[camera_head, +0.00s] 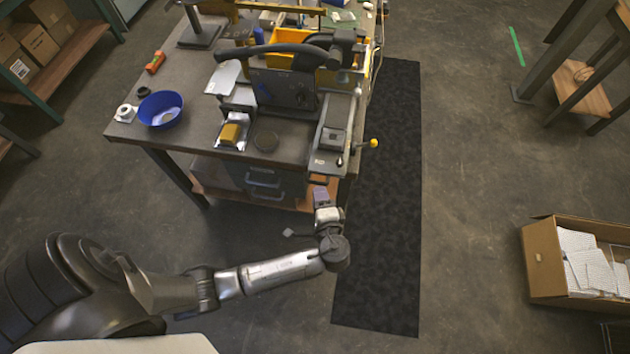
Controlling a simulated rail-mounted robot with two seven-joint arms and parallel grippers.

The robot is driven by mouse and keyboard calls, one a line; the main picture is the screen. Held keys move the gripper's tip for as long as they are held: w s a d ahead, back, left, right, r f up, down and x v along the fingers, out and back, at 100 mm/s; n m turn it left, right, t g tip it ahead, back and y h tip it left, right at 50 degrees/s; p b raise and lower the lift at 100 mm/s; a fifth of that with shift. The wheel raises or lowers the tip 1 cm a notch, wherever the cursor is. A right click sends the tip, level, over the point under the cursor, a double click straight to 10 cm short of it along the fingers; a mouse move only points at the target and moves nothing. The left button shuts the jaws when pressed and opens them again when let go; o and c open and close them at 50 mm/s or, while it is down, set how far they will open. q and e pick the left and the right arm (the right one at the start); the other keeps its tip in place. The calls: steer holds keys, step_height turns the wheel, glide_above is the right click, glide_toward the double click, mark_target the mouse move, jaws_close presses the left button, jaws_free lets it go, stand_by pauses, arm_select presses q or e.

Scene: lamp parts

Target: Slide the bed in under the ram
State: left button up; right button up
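A dark grey press-like machine (290,92) with a long curved black handle stands on the workbench. A long narrow grey slide (328,155), which looks like the bed, runs along the bench's right side and reaches the front edge. A small dark block (333,138) sits on it. The ram cannot be made out clearly under the machine's upper parts. My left gripper (320,183) is at the near end of the slide, just off the bench's front edge. Its fingers are too small and covered to tell whether they are open or touch the slide. My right gripper is out of view.
A lever with a yellow knob (373,143) sticks out right of the slide. The dark floor mat (385,230) is clear.

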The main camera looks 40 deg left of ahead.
mark_target(315, 182)
arm_select(q)
steer(key=shift+x, duration=2.95)
steer(key=shift+c, duration=0.4)
jaws_close()
